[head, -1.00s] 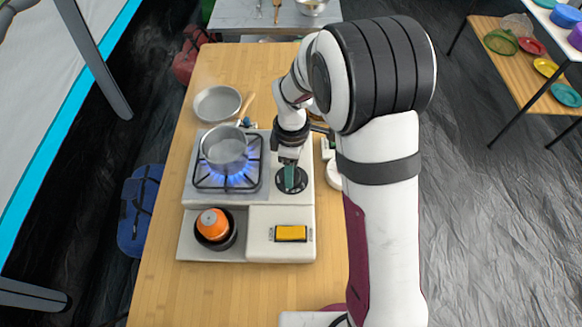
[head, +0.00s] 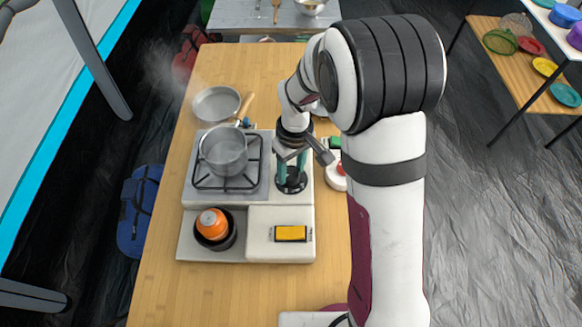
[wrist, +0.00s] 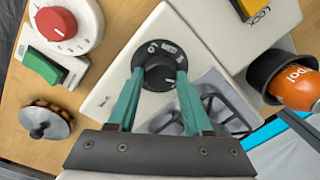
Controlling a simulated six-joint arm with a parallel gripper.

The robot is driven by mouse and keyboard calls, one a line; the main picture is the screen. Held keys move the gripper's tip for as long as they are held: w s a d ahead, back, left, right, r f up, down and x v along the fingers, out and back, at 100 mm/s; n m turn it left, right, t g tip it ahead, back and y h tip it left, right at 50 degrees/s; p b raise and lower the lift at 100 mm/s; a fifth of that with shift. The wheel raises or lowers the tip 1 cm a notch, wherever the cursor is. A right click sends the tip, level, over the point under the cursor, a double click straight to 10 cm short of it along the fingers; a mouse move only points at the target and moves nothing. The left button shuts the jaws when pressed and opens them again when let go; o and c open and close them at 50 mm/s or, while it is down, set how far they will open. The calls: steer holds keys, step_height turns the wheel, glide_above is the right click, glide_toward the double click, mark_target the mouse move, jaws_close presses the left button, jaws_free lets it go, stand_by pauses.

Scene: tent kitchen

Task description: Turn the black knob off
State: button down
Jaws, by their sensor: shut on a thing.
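The black knob (wrist: 160,72) sits on a dark dial with white markings, "MED" among them, on the white stove panel. It also shows in the head view (head: 291,182), partly hidden by my fingers. My gripper (wrist: 159,78) points down over it, its two green fingers shut on the knob from both sides. My gripper stands at the right of the stove in the head view (head: 291,176). No flame shows on the burner (head: 226,183) under the grey pot (head: 224,149).
An orange canister (head: 212,222) stands at the stove's front left, beside a yellow-and-black panel (head: 290,233). A red knob (wrist: 56,23) and a green switch (wrist: 41,66) are close to the stove. A frying pan (head: 216,103) lies behind the pot.

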mark_target(295, 173)
steer(key=m, duration=0.5)
steer(key=shift+m, duration=0.3)
stand_by(0.4)
steer(key=shift+c, duration=1.6)
jaws_free()
step_height(295, 173, up, 16)
steer(key=d, duration=0.1)
steer(key=shift+f, duration=0.1)
